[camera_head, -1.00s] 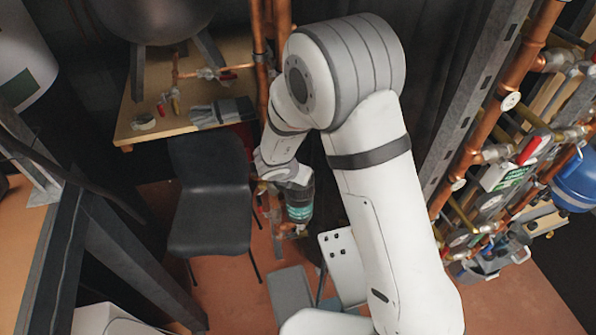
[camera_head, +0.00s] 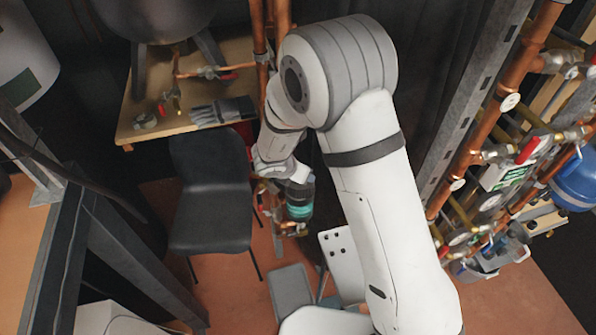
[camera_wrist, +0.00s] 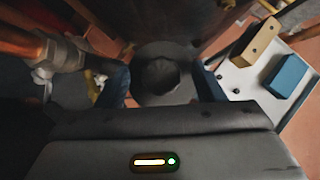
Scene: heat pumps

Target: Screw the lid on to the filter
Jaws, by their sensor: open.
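The filter (camera_head: 300,203), a dark cylinder with a teal band, stands upright near the copper pipes in the head view. My gripper (camera_wrist: 163,88) is above it, its jaws hidden by my wrist in the head view. In the wrist view the two dark-blue fingers are open, one on each side of a dark round part (camera_wrist: 160,75) with a ring-shaped rim. I cannot tell whether this is the lid or the filter's top. The fingers look apart from it.
A black chair (camera_head: 208,195) stands left of the filter. Behind it is a wooden table (camera_head: 160,125) with a glove (camera_head: 222,111) and a tape roll (camera_head: 145,121). Copper piping with valves (camera_head: 525,150) fills the right side. A blue block (camera_wrist: 288,76) shows in the wrist view.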

